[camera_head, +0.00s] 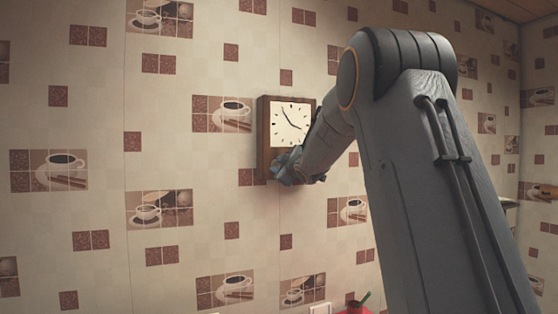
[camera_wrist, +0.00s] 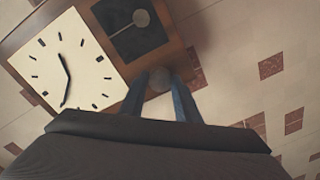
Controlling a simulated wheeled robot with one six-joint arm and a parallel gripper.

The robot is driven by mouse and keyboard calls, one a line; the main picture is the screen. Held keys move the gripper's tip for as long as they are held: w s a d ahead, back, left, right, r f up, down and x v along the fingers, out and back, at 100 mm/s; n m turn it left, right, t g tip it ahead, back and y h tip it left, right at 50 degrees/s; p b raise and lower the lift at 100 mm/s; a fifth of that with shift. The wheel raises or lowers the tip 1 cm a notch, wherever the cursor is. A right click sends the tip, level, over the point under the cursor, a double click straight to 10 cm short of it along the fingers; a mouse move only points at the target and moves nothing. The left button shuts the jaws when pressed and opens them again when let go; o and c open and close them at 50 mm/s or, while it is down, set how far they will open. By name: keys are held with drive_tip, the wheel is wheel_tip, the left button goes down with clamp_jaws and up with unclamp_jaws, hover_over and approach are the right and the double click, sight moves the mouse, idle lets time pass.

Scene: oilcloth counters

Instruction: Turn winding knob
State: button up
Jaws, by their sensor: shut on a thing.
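A wooden wall clock (camera_head: 264,125) with a white face hangs on the patterned wall. In the wrist view the clock (camera_wrist: 112,62) is tilted, with its white dial at left and a dark pendulum window at upper right. The round grey winding knob (camera_wrist: 160,79) is on the clock's edge beside the window. My gripper (camera_wrist: 160,88) has its two blue fingers on either side of the knob and is shut on it. In the head view my gripper (camera_head: 286,168) is at the clock's lower part, and my arm hides some of the clock's right side.
The tiled-pattern wall (camera_head: 90,215) around the clock is flat and clear. A red object (camera_head: 355,308) with something green shows at the bottom edge, partly out of frame.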

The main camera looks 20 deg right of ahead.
drive_tip(key=shift+m+p, duration=0.55)
drive_tip(key=shift+m, duration=0.25)
drive_tip(key=o, duration=1)
drive_tip(key=shift+o, duration=0.2)
drive_tip(key=s+b, duration=0.3)
drive_tip(key=s, duration=0.4)
drive_tip(key=shift+s, duration=0.4)
drive_tip(key=shift+r, duration=0.1)
